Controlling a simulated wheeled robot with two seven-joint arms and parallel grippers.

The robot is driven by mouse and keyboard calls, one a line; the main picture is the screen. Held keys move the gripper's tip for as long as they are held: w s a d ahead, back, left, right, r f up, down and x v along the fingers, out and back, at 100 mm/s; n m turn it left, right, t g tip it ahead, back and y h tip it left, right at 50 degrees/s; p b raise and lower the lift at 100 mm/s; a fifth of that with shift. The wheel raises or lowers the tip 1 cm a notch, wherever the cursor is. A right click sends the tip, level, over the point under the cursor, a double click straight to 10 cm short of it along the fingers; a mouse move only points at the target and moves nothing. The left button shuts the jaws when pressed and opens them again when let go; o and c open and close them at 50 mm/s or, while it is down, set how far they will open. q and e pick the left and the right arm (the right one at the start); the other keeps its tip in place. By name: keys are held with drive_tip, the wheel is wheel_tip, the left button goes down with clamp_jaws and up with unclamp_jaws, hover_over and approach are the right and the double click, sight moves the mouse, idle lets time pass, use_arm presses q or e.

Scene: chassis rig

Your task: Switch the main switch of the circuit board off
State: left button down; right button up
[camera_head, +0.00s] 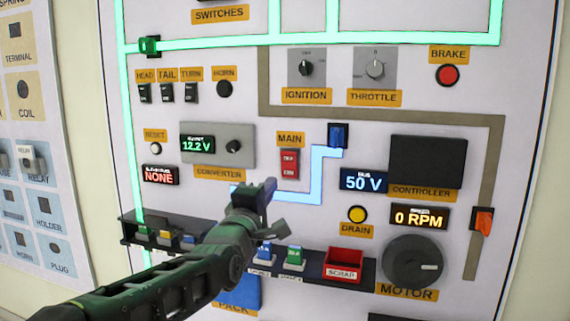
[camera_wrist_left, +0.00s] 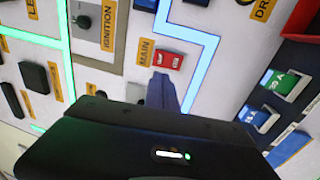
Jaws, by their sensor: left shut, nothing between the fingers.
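My left gripper (camera_head: 268,187) is shut and empty, just below and left of the switch in the head view. In the left wrist view its closed fingers (camera_wrist_left: 160,92) point at the switch. I cannot tell whether they touch it. My right gripper is not in view.
A lit blue line (camera_head: 318,180) runs beside the switch to a blue connector (camera_head: 338,135). The display (camera_head: 363,181) reads 50 V. The converter (camera_head: 217,145) is to the left. A shelf (camera_head: 368,270) with several small parts and a red scrap bin (camera_head: 344,262) juts out below.

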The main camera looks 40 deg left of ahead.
sight(288, 158)
use_arm(q)
drive_tip(key=p+x, duration=0.2)
drive_tip(key=x, duration=1)
drive_tip(key=shift+w+f, duration=0.1)
drive_tip(key=shift+w, duration=0.05)
drive_tip(key=shift+p, duration=0.35)
drive_tip(key=shift+w+a+r+g+p, duration=0.15)
drive_tip(key=shift+r+p, duration=0.1)
drive_tip(key=shift+p, duration=0.3)
drive_tip(key=shift+w+r+g+p, duration=0.15)
drive_tip(key=shift+r+p, duration=0.15)
drive_tip(key=shift+p, duration=0.2)
drive_tip(key=shift+s+f+b, duration=0.1)
drive_tip(key=shift+f+b, duration=0.3)
drive_tip(key=shift+f, duration=0.05)
